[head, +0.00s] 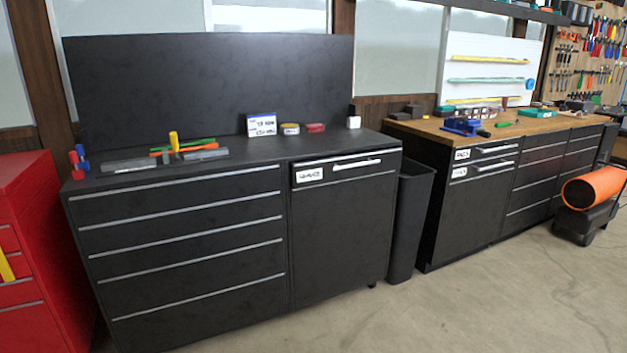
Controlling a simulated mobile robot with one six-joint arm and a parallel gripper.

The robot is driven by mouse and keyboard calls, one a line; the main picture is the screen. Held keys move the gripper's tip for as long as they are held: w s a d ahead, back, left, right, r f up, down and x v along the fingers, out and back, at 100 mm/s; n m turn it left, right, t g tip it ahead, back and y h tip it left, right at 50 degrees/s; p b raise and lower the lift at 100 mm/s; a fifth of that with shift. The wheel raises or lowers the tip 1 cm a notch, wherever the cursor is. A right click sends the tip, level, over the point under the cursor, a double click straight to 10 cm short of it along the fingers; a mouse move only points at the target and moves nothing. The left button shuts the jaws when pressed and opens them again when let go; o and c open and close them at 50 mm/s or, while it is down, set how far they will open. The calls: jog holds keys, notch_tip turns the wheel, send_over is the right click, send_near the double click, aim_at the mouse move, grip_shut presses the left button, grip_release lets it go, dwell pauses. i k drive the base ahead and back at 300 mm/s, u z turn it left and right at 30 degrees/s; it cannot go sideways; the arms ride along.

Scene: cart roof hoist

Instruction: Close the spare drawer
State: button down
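Three labelled drawer fronts with bar handles are in the head view. One is at the top right of the near black cabinet, with a white label (309,174) and a pale handle (357,164). The other two are stacked at the left end of the wood-topped bench, an upper one with a label (462,154) and a lower one with a label (459,172). The lettering is too small to read, so I cannot tell which is the spare drawer. No drawer is clearly pulled far out; small gaps cannot be judged. My gripper is not in view.
A black bin (410,222) stands between the near cabinet and the wood-topped bench (530,125). A red cabinet (35,240) is at the left edge. An orange cylinder (595,188) on a dark base stands at the right. The concrete floor (470,305) in front is clear.

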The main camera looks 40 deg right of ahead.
aim_at(304, 174)
jog(key=u, duration=0.05)
jog(key=i, duration=1)
jog(key=z, duration=0.05)
